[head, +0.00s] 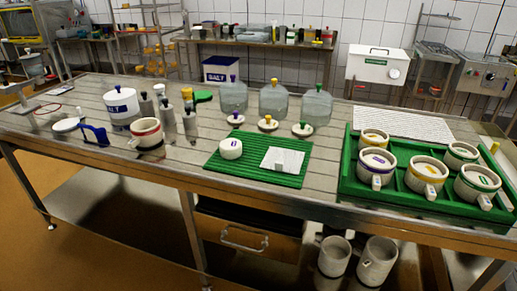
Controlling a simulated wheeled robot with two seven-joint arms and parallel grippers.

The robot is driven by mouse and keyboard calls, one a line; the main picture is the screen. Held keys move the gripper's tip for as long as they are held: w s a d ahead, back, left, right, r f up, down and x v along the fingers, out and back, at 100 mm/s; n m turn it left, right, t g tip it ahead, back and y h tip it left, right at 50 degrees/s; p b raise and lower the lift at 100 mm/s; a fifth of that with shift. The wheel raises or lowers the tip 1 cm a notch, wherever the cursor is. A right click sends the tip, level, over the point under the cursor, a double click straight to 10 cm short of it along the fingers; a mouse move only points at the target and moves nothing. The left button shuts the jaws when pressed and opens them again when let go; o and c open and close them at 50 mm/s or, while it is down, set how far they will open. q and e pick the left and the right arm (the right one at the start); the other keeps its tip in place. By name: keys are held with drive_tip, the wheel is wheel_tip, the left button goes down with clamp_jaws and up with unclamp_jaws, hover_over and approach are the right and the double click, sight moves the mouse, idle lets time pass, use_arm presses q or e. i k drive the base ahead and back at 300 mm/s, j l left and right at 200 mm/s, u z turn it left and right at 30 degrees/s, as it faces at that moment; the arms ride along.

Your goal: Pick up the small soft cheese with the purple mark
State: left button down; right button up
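A small white round cheese (231,150) sits on the left part of a ribbed green mat (255,176) at the middle of the table. A small mark shows on its top and looks purple, though it is tiny here. A white square piece (283,160) lies to its right on the same mat. In the green tray (345,188) on the right stand several white moulds with handles, holding pale contents with coloured marks. One mould (377,178) has a purple band and a purplish mark inside. Neither of my grippers is in view.
Behind the mat stand three glass jars (272,101), with three knobbed lids (267,124) in front of them. A salt tub (122,105), a red-banded mug (146,134), metal shakers and a blue scoop (96,133) stand left. The table's front edge (150,176) is clear.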

sight(231, 148)
drive_tip(key=i+j+z, duration=0.1)
drive_tip(key=z, duration=0.35)
drive_tip(key=j+z, duration=0.3)
drive_tip(key=z, duration=0.15)
drive_tip(key=j+z, duration=0.25)
drive_tip(key=z, duration=0.2)
drive_tip(key=j+z, duration=0.15)
drive_tip(key=j, duration=0.25)
drive_tip(key=j+z, duration=0.2)
drive_tip(key=j, duration=0.25)
drive_tip(key=k+j+z, duration=0.15)
drive_tip(key=j, duration=0.25)
drive_tip(key=k+j+z, duration=0.15)
drive_tip(key=j, duration=0.25)
drive_tip(key=j+z, duration=0.15)
drive_tip(key=j, duration=0.25)
drive_tip(key=k+j, duration=0.15)
drive_tip(key=j, duration=0.25)
drive_tip(key=k+j, duration=0.15)
drive_tip(key=j, duration=0.2)
drive_tip(key=k+j, duration=0.1)
drive_tip(key=j, duration=0.3)
drive_tip(key=k+j, duration=0.15)
drive_tip(key=j, duration=0.2)
drive_tip(key=z, duration=0.05)
